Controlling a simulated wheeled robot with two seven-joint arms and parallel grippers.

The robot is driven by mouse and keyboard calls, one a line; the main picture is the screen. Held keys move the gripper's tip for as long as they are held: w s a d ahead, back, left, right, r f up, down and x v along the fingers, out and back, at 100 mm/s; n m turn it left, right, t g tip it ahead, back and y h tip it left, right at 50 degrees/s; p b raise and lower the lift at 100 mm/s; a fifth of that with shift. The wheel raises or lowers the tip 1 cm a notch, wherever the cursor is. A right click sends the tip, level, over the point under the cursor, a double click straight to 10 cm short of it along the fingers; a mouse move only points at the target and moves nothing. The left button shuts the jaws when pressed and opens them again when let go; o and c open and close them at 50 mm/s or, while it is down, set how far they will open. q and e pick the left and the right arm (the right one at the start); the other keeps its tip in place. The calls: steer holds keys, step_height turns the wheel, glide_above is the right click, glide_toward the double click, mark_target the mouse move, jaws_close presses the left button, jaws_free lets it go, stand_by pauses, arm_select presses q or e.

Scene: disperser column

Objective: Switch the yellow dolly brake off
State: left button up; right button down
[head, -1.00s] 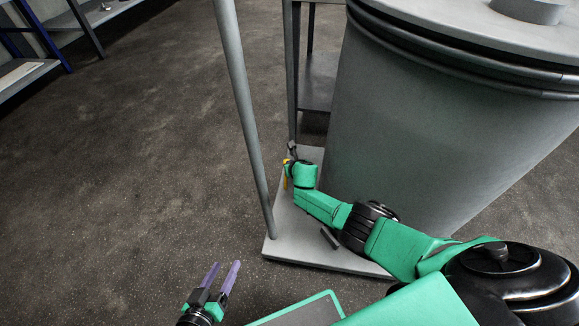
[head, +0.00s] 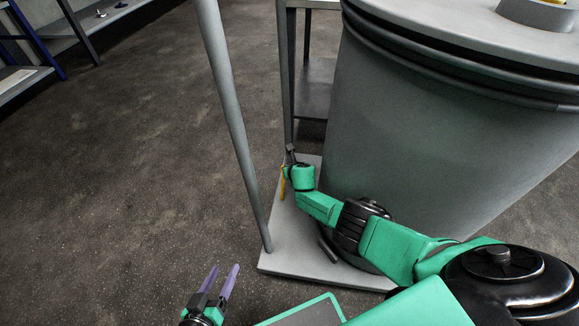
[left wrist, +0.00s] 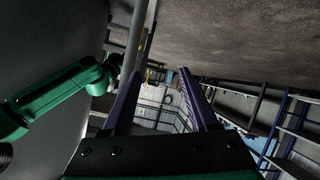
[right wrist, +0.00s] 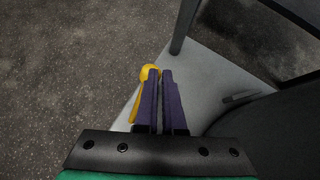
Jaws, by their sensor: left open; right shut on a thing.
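The yellow dolly brake (head: 283,184) is a thin yellow piece at the left edge of the grey dolly (head: 290,255), partly hidden by my right wrist. In the right wrist view the brake has a rounded yellow end (right wrist: 148,73) and a narrow part (right wrist: 134,110) running down beside the left finger. My right gripper (right wrist: 161,73) is nearly closed on the brake; the grip itself is partly hidden behind the fingers. My left gripper (head: 223,270) is open and empty, low in front of the dolly; its spread purple fingers also show in the left wrist view (left wrist: 166,88).
A large grey drum (head: 430,130) stands on the dolly, close to my right arm. A slanting grey pole (head: 232,120) rises from the dolly's left front. A grey frame (head: 312,92) is behind. Open floor (head: 120,180) lies to the left.

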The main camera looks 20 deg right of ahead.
arm_select(q)
steer(key=shift+f, duration=0.1)
arm_select(e)
steer(key=shift+w+d+r, duration=0.15)
steer(key=shift+w+r, duration=0.1)
steer(key=shift+r, duration=0.15)
arm_select(q)
steer(key=s+a+r+g+y+p, duration=0.3)
steer(key=a+r+g+p, duration=0.15)
steer(key=a, duration=0.25)
steer(key=s+a+r+g+y+p, duration=0.2)
steer(key=a+r+g+y+p, duration=0.1)
steer(key=a+g+p, duration=0.3)
steer(key=s+a+f+p, duration=0.2)
steer(key=a+f+p, duration=0.1)
steer(key=f, duration=0.9)
steer(key=shift+s+f+t+p, duration=0.15)
steer(key=shift+f+t+p, duration=0.15)
steer(key=shift+t+p, duration=0.15)
arm_select(e)
steer(key=v, duration=1.4)
steer(key=shift+s+a+f, duration=0.15)
steer(key=shift+s+a, duration=0.05)
steer(key=shift+s, duration=0.25)
arm_select(q)
steer(key=shift+a, duration=0.1)
